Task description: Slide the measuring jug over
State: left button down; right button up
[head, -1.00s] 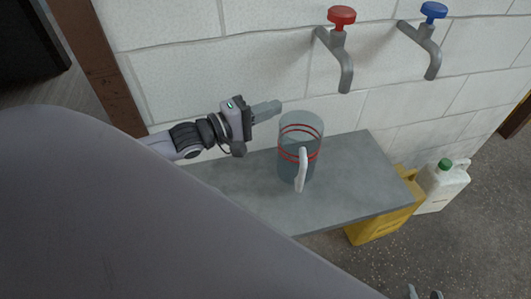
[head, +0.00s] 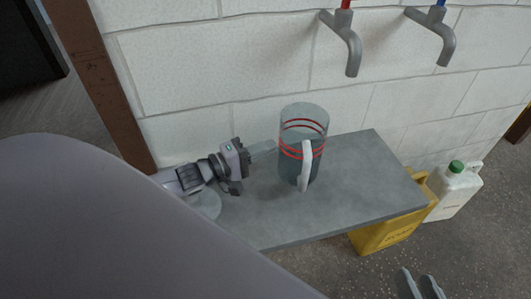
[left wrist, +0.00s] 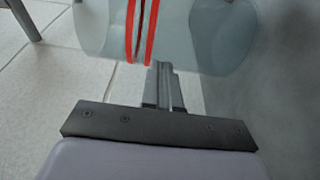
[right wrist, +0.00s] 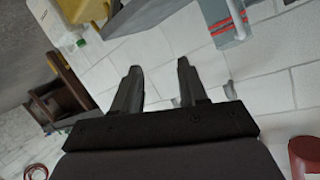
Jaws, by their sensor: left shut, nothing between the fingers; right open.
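The clear measuring jug (head: 291,165) with red bands and a pale handle stands upright on the grey shelf (head: 365,185), its handle toward me. My left gripper (head: 274,147) is shut and empty, low at the jug's left side. In the left wrist view the jug (left wrist: 190,30) fills the top, with the closed fingertips (left wrist: 163,70) at its wall; I cannot tell whether they touch. My right gripper (head: 420,284) is open and empty at the lower right, off the shelf. In the right wrist view its spread fingers (right wrist: 157,78) point toward the wall, and the banded jug (right wrist: 226,30) shows beyond.
Two grey taps, one red-handled (head: 347,50) and one blue-handled (head: 437,40), stick out from the white block wall (head: 200,60) above. A yellow container (head: 385,238) and a white, green-capped container (head: 455,193) stand below the shelf's right end. The shelf is clear right of the jug.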

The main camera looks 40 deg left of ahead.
aim_at(284, 154)
pick_arm(q)
jog(key=shift+w+d+r, duration=0.1)
jog(key=shift+d, duration=0.05)
pick_arm(e)
jog(key=shift+r, duration=0.1)
pick_arm(q)
jog(key=d, duration=0.1)
jog(key=w+d+p, duration=0.1)
jog(key=d, duration=0.1)
jog(key=d+p, duration=0.1)
jog(key=d, duration=0.1)
jog(key=shift+w+r, duration=0.1)
jog(key=shift+w, duration=0.25)
jog(key=shift+w+d+p, duration=0.1)
jog(key=shift+d+p, duration=0.2)
jog(key=shift+d, duration=0.2)
pick_arm(e)
jog(key=shift+s+d+h, duration=0.1)
jog(key=shift+d+h, duration=0.45)
jog(key=shift+h, duration=0.05)
